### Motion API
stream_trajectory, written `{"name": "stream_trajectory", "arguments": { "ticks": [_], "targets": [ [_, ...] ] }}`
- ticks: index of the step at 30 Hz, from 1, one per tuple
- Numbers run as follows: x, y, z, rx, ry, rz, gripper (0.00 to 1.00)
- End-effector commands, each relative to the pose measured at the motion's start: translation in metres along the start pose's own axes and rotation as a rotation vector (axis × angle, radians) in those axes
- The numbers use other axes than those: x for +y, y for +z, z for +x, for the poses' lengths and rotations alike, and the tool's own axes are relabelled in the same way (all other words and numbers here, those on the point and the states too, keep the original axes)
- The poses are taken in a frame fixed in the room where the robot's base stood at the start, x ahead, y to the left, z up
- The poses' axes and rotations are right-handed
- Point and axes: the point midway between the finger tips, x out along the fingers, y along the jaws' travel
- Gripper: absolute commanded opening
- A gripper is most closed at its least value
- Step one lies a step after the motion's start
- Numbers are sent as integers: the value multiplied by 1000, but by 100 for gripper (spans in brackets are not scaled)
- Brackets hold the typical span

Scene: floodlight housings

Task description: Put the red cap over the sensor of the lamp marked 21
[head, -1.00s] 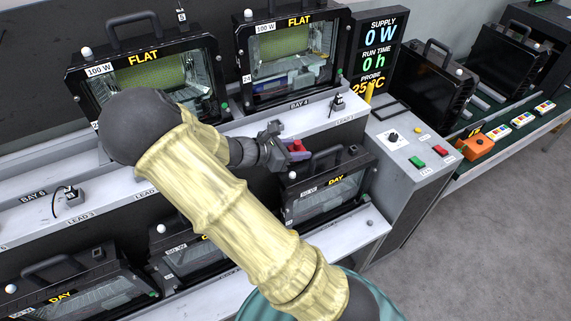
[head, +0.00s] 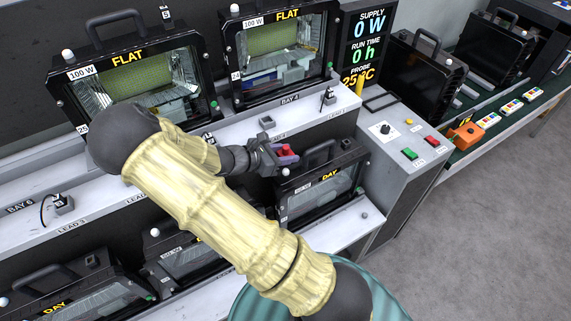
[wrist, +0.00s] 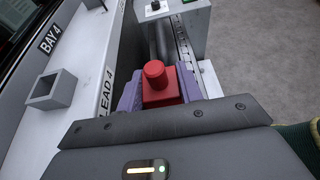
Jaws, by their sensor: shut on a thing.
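The red cap (head: 287,151) is held between the jaws of my gripper (head: 284,158). In the wrist view the red cap (wrist: 156,84) stands upright between the purple finger pads, square below with a round knob on top. My gripper is just above the near left top of a lamp showing DAY (head: 322,190) on the lower shelf. That lamp's number is too small to read; I cannot make out 21 on any lamp.
Two lamps showing FLAT, one marked 24 (head: 283,55) and another (head: 135,75), stand on the upper shelf. An empty grey square holder (head: 267,123) sits on the shelf edge by BAY 4. A control console (head: 398,145) stands to the right. More lamps (head: 75,285) are at lower left.

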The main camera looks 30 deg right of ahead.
Motion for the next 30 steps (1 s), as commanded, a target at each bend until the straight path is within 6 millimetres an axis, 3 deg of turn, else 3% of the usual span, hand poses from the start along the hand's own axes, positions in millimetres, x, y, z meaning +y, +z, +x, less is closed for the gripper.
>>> {"name": "stream_trajectory", "arguments": {
  "ticks": [12,22,30],
  "targets": [
    [1,-8,3,-1,1,1,14],
    [0,-42,18,-2,0,-2,14],
    [0,-45,18,0,1,2,14]
  ]
}}
